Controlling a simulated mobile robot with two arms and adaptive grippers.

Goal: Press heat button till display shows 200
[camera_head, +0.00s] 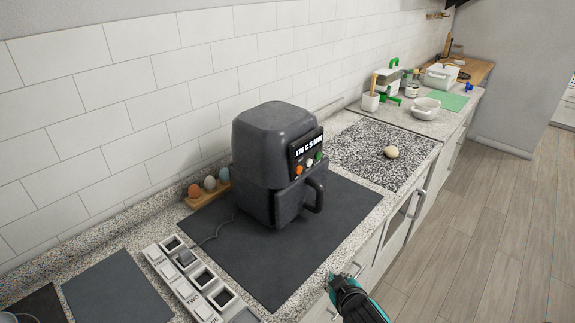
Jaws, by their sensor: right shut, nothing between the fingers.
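A dark grey air fryer (273,150) stands on a dark mat (240,262) on the counter. Its front display (308,145) is lit with small white text that seems to read 170 C 5 MIN. My right gripper (332,279) is shut and empty at the counter's front edge, in front of and well below the panel, touching no button. My left gripper is not in view.
A power strip (187,285) with a cord lies left of the fryer. One egg (391,152) rests on the speckled panel (370,150) to the right. A white bowl (426,108) stands farther back.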

